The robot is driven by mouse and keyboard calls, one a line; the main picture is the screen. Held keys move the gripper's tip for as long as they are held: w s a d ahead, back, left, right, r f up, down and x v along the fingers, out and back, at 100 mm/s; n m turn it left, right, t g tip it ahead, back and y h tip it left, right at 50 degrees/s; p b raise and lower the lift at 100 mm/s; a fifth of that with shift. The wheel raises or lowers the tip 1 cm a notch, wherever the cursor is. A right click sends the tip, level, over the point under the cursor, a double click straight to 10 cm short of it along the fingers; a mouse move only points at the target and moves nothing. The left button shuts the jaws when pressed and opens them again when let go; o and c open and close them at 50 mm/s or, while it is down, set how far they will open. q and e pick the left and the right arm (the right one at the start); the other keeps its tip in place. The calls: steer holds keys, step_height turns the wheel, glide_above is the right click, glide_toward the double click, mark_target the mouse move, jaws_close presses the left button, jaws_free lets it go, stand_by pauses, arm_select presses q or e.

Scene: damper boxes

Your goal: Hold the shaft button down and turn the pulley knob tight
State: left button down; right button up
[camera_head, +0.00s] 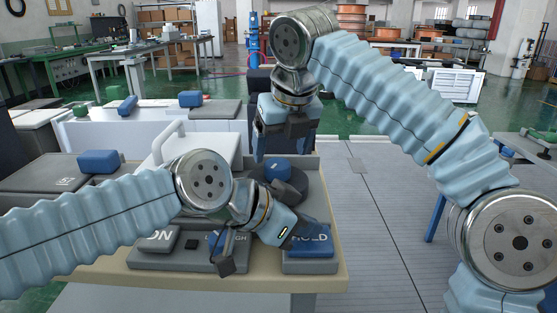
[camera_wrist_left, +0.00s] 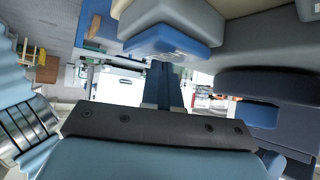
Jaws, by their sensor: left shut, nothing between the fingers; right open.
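The blue button marked HOLD (camera_head: 311,240) sits on a grey base at the bench's front right; it also shows in the left wrist view (camera_wrist_left: 168,41). My left gripper (camera_head: 303,229) is shut and empty, its tips at the button; I cannot tell whether they press it. In the left wrist view, its closed fingers (camera_wrist_left: 164,84) point towards the button's edge. The pulley knob, a dark round disc (camera_head: 292,187) with a blue grip on top, stands behind the button, partly hidden by my left wrist.
A grey panel with an ON switch (camera_head: 158,240) lies at the front, left of the button, partly covered by my left arm. A pale box with a handle (camera_head: 185,148) stands behind my left wrist. Open grey floor (camera_head: 372,220) lies right of the bench.

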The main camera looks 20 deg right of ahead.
mark_target(278, 164)
steer(key=shift+x, duration=2.25)
steer(key=c, duration=1)
steer(key=shift+c, duration=0.2)
